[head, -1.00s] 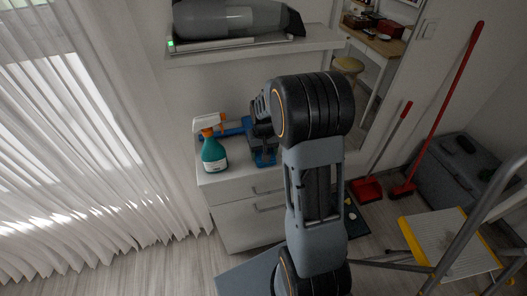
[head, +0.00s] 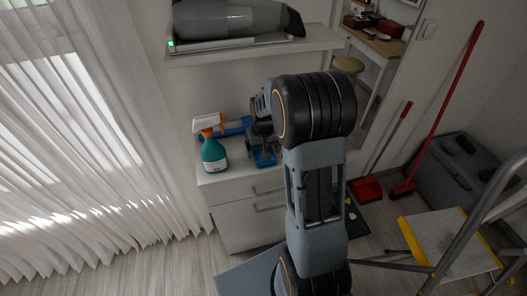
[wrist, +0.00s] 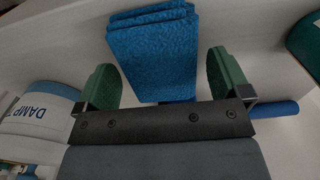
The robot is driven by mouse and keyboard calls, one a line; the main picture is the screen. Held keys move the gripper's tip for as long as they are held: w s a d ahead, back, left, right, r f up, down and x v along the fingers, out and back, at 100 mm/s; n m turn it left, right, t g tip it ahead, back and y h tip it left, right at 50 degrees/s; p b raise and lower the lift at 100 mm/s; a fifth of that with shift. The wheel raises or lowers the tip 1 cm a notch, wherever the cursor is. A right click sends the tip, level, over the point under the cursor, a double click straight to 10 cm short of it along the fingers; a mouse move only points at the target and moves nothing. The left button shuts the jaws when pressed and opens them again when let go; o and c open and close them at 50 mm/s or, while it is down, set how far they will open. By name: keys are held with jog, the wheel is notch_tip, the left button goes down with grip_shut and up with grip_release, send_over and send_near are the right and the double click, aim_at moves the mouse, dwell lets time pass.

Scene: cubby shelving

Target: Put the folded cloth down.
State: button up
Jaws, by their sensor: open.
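The folded blue cloth (wrist: 155,55) lies between the two green finger pads of my gripper (wrist: 164,78) in the wrist view. The gripper is open, with a narrow gap showing beside the cloth on each side. In the head view, a blue piece that looks like the cloth (head: 264,160) is at the white cabinet top (head: 222,176), below my gripper. My arm hides most of the gripper and part of the cloth there. Whether the cloth rests fully flat is hard to tell.
A teal spray bottle (head: 213,154) stands left of the cloth. A blue item (head: 234,128) lies behind the bottle. A white container labelled DAMP (wrist: 38,108) is at the left in the wrist view. A shelf with a grey vacuum (head: 230,20) overhangs. A stepladder (head: 446,243) stands right.

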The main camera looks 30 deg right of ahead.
notch_tip(320, 180, up, 11)
jog(key=s+a+n+t, duration=0.1)
jog(key=s+a, duration=0.4)
jog(key=s, duration=0.3)
jog(key=s+a+r+n+t, duration=0.1)
jog(key=s+a, duration=0.3)
jog(key=s, duration=0.4)
jog(key=shift+a+r+t, duration=0.2)
jog(key=shift+a+t, duration=0.2)
jog(key=shift+t, duration=0.3)
